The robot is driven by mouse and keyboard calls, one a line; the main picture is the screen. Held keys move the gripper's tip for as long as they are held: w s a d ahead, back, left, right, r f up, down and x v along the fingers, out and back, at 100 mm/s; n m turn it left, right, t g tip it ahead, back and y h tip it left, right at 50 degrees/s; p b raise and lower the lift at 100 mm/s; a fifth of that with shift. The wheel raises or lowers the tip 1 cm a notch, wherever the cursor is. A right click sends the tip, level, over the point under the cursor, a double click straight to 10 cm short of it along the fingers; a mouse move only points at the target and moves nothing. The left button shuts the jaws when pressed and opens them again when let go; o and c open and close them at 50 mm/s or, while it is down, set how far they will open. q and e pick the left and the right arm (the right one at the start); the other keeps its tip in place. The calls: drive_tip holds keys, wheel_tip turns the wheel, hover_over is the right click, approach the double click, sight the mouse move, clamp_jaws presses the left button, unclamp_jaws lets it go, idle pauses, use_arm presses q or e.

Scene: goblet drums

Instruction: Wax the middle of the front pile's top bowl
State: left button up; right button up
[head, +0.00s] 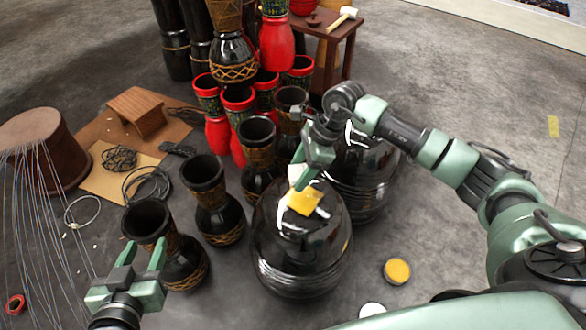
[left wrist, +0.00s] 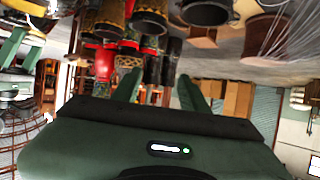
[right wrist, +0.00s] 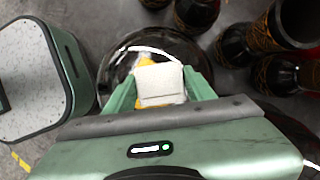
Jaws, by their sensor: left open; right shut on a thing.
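The front pile is a stack of glossy black bowls turned upside down; its top bowl (head: 275,238) is a rounded dome. My right gripper (head: 303,184) is over the upper part of this bowl, shut on a white block-shaped pad (right wrist: 160,86). A yellow patch (head: 303,202) shows just below the pad on the dome. I cannot tell whether it is wax on the bowl or part of the pad. The bowl also shows behind the pad in the right wrist view (right wrist: 118,62). Whether pad and bowl touch is hidden. My left gripper (head: 142,258) is open and empty at the lower left.
A second black bowl pile (head: 365,190) stands just behind. A round tin of yellow wax (head: 397,270) and a white disc (head: 372,309) lie on the floor at right. Several dark goblet drums (head: 215,205) stand close on the left.

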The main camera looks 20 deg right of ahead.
sight(295, 172)
drive_tip(key=shift+r+p, duration=0.45)
drive_tip(key=shift+r, duration=0.45)
drive_tip(key=shift+r+p, duration=0.4)
drive_tip(key=shift+r, duration=0.3)
use_arm(q)
drive_tip(key=s+a+f+g+y, duration=0.1)
drive_tip(key=s+a+f+g, duration=0.2)
drive_tip(key=s+f+g, duration=0.2)
drive_tip(key=shift+s+a+f+y, duration=0.15)
drive_tip(key=shift+s+f+y, duration=0.15)
drive_tip(key=shift+s+f, duration=0.6)
drive_tip(key=shift+s+r, duration=0.25)
